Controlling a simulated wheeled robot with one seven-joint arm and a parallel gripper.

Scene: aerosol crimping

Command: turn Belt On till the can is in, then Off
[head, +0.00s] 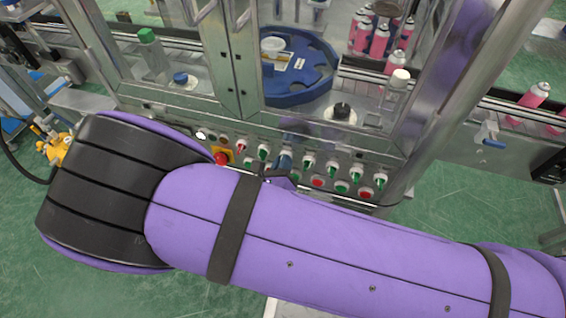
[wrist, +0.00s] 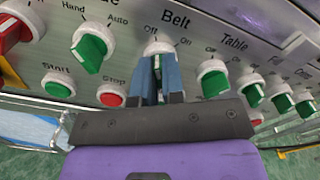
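The Belt knob (wrist: 158,48) has a white collar and a green handle, with Off and On marked above it. My gripper (wrist: 160,72) has its blue fingers on either side of this handle and appears shut on it. The fingers hide most of the handle, so its exact setting cannot be read. In the head view my gripper (head: 286,160) is at the control panel, partly hidden by my purple arm. Pink cans (head: 379,42) stand on the conveyor behind the machine's frame. The blue rotary table (head: 312,80) is inside the machine; I see no pink can on it.
The Hand/Auto knob (wrist: 92,48), the green Start button (wrist: 58,86) and the red Stop button (wrist: 111,95) are left of my gripper. The Table knob (wrist: 213,80) is close on the right, with more green knobs beyond. A red emergency button (head: 221,158) is on the panel.

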